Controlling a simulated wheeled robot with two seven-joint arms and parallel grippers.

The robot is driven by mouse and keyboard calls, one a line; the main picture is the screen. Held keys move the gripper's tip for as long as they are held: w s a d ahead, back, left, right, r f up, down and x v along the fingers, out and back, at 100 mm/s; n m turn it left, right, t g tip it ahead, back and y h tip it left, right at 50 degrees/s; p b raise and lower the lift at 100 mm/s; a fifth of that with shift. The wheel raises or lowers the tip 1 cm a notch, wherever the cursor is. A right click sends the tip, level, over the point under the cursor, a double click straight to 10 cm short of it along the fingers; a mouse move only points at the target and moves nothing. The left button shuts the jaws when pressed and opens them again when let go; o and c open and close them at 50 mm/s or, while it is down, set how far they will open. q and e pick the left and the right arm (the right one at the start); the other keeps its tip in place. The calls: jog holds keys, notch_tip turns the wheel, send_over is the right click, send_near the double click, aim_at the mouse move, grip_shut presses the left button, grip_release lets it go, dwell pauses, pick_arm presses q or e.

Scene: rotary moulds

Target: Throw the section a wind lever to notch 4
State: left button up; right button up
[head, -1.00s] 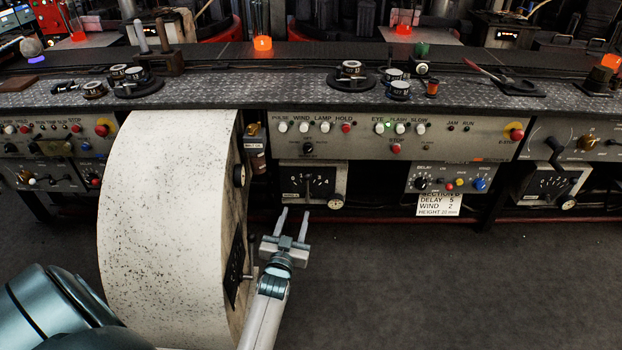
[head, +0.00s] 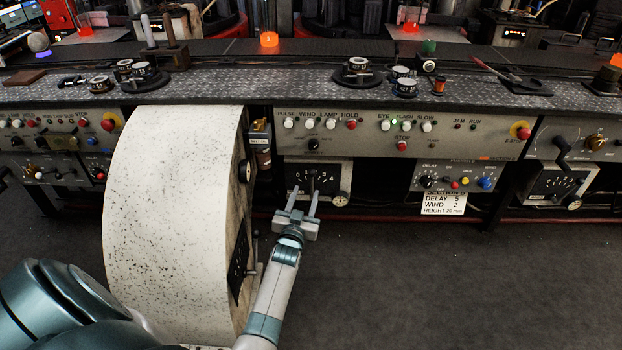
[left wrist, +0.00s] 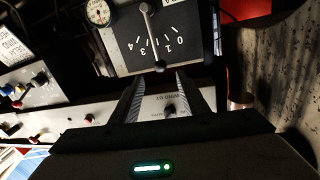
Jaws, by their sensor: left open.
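A black dial plate (head: 325,184) with white numerals is set in the console front, below the row of wind and lamp buttons. In the left wrist view the plate (left wrist: 125,52) shows close up, with numerals 0 to 4. A metal lever (left wrist: 151,38) with a round knob at its end crosses it. I cannot tell surely which notch it is at. My left gripper (head: 305,191) is open and empty, its fingertips just in front of the plate's lower edge. In the left wrist view the lever's knob lies just beyond the gap between the fingers (left wrist: 158,84), apart from them.
A round gauge (head: 341,198) sits right beside the plate. A large speckled white drum (head: 170,215) stands left of my arm. A card (head: 443,203) reads section B, delay 5, wind 2. Another dial plate (head: 556,183) is at far right. The floor at right is clear.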

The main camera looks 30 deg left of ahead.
aim_at(311, 176)
pick_arm(q)
jog(key=b+x, duration=0.1)
jog(key=x, duration=0.7)
jog(key=shift+w+a, duration=0.25)
jog(key=shift+w, duration=0.4)
pick_arm(e)
jog(key=shift+v, duration=2.1)
jog(key=shift+a, duration=0.1)
pick_arm(q)
grip_shut()
pick_arm(e)
jog(key=shift+f, duration=0.1)
